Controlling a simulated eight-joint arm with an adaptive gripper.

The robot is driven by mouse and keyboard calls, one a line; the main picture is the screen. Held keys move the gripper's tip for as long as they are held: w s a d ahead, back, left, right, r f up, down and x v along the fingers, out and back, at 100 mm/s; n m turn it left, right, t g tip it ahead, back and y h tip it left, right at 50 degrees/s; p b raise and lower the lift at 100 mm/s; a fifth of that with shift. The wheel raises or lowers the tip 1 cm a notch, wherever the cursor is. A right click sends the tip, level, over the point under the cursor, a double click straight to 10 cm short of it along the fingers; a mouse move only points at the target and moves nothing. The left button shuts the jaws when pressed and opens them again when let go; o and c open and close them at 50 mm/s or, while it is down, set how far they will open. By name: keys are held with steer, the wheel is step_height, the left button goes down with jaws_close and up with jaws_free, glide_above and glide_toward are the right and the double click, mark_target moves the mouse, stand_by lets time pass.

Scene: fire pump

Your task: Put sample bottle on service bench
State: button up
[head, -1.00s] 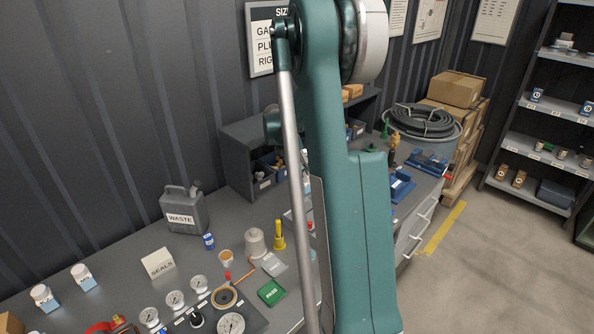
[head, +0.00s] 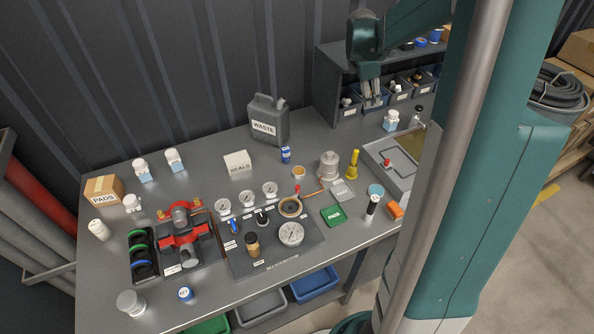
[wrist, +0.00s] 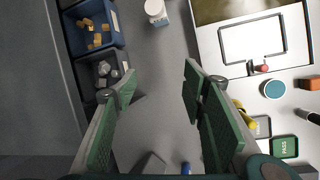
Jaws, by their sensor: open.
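The service bench (head: 330,255) is a long grey table with many items on it. White bottles with blue labels stand upright on it: one (head: 391,120) beside the sink, and two (head: 142,170) (head: 175,160) at the back left. I cannot read which is the sample bottle. The bottle near the sink also seems to show at the top of the wrist view (wrist: 156,12), beyond my fingers. My gripper (head: 373,95) is open and empty in front of the shelf bins; its green-padded fingers (wrist: 158,80) stand wide apart over bare grey surface.
A shelf (head: 330,75) with blue and grey parts bins (wrist: 95,28) stands close beside my gripper. The grey waste can (head: 268,120), yellow funnel-like piece (head: 352,164) and sink tray (head: 385,160) are near. Gauges and a red valve (head: 183,235) crowd the front left.

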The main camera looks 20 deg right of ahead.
steer(key=s+a+r+m+t+y, duration=0.1)
steer(key=s+a+r+m, duration=0.2)
steer(key=a, duration=0.5)
steer(key=s+a+r+m+t, duration=0.1)
steer(key=s+a+r+m, duration=0.2)
steer(key=a, duration=0.5)
steer(key=s+a+r+m+t+y, duration=0.1)
steer(key=s+a+r, duration=0.2)
steer(key=s+a, duration=0.35)
steer(key=s+a+f+m+t+y, duration=0.2)
steer(key=s+a+m, duration=0.5)
steer(key=s+a, duration=0.8)
steer(key=a, duration=0.4)
steer(key=shift+s+f+m+t, duration=0.25)
steer(key=shift+f+m+t, duration=0.05)
steer(key=shift+f+m, duration=0.1)
